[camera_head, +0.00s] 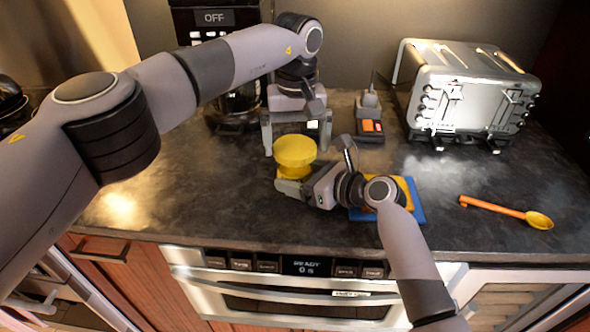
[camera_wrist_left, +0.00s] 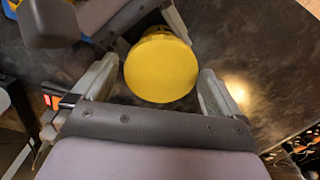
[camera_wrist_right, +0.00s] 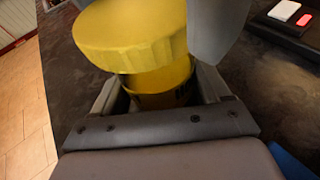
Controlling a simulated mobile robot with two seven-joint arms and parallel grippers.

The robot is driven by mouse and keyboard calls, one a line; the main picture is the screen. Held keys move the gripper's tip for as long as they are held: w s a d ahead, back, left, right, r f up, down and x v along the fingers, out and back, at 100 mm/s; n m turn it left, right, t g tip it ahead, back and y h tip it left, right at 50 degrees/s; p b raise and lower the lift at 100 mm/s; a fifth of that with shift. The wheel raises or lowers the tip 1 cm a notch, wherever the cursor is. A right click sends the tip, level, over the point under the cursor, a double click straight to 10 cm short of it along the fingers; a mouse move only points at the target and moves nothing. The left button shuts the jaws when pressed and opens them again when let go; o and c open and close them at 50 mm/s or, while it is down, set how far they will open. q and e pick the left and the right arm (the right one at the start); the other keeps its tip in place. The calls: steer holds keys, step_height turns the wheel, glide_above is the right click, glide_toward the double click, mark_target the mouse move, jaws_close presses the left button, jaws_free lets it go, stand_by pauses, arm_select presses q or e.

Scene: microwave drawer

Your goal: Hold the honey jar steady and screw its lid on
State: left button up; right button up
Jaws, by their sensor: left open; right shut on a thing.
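The honey jar (camera_head: 293,173) is yellow and stands on the dark counter, mostly hidden under the lid and behind my right gripper. It also shows in the right wrist view (camera_wrist_right: 160,88). The wide round yellow lid (camera_head: 295,150) sits over the jar's top; I cannot tell whether it is threaded on. My right gripper (camera_head: 292,186) is shut on the jar low on its side, with a finger on either side. My left gripper (camera_head: 295,143) points down from above. Its fingers are open on either side of the lid (camera_wrist_left: 160,67), with visible gaps.
A blue and yellow item (camera_head: 415,212) lies under my right arm. A small device with a red light (camera_head: 369,125) and a silver toaster (camera_head: 465,95) stand behind. An orange spoon (camera_head: 508,211) lies right. A drawer microwave (camera_head: 290,290) is below the counter edge. The left counter is clear.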

arm_select(q)
steer(key=n, duration=0.7)
steer(key=shift+n, duration=0.4)
steer(key=shift+c, duration=0.3)
steer(key=c, duration=0.9)
steer(key=shift+o, duration=0.2)
steer(key=m, duration=0.4)
steer(key=shift+m, duration=0.3)
steer(key=o, duration=0.9)
